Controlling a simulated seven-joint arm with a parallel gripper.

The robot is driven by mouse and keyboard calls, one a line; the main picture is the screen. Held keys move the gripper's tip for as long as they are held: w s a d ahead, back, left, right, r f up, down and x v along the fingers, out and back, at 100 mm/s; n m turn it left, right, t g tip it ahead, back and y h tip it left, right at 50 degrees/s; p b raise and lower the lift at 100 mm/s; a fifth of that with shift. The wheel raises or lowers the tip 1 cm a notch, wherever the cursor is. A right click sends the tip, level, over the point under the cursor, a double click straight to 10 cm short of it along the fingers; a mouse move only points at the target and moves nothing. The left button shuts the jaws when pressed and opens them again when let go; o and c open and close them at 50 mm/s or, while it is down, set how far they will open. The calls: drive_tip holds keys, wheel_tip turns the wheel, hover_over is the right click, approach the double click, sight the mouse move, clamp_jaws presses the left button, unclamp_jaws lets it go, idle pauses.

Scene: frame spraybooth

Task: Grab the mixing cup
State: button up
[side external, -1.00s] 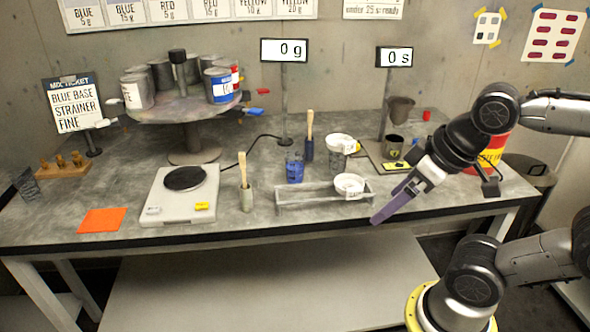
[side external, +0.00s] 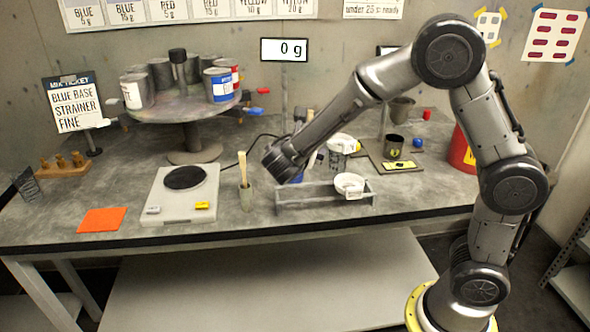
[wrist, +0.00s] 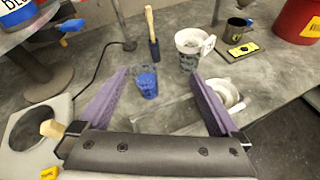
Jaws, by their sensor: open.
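A clear cup with blue liquid or markings, which looks like the mixing cup (wrist: 147,84), stands upright on the bench in the wrist view. It is between and beyond my gripper's spread purple fingers. My gripper (wrist: 158,76) is open with nothing between its fingers, and no contact with the cup shows. In the side view my wrist and arm hide most of the cup, and the fingers cannot be made out there.
A brush (wrist: 153,40) stands behind the cup, with a white strainer (wrist: 193,42) to its right. A tray (side external: 325,200) holding a white strainer (side external: 349,182) lies in front.

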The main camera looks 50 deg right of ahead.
drive_tip(key=w+a+f+n, duration=0.2)
drive_tip(key=a+f+n, duration=0.15)
drive_tip(key=f, duration=0.45)
drive_tip(key=shift+m, duration=0.35)
drive_tip(key=x, duration=0.8)
drive_tip(key=shift+w+r, duration=0.25)
drive_tip(key=shift+r, duration=0.05)
drive_tip(key=shift+a+f+x, duration=0.1)
drive_tip(key=shift+f+x, duration=0.1)
drive_tip(key=shift+x, duration=1.1)
drive_tip(key=shift+a+f+x, duration=0.15)
drive_tip(key=shift+x, duration=1.2)
drive_tip(key=shift+w, duration=0.1)
drive_tip(key=shift+t, duration=0.3)
drive_tip(key=c, duration=1.6)
drive_tip(key=shift+o, duration=0.2)
drive_tip(key=shift+r, duration=0.1)
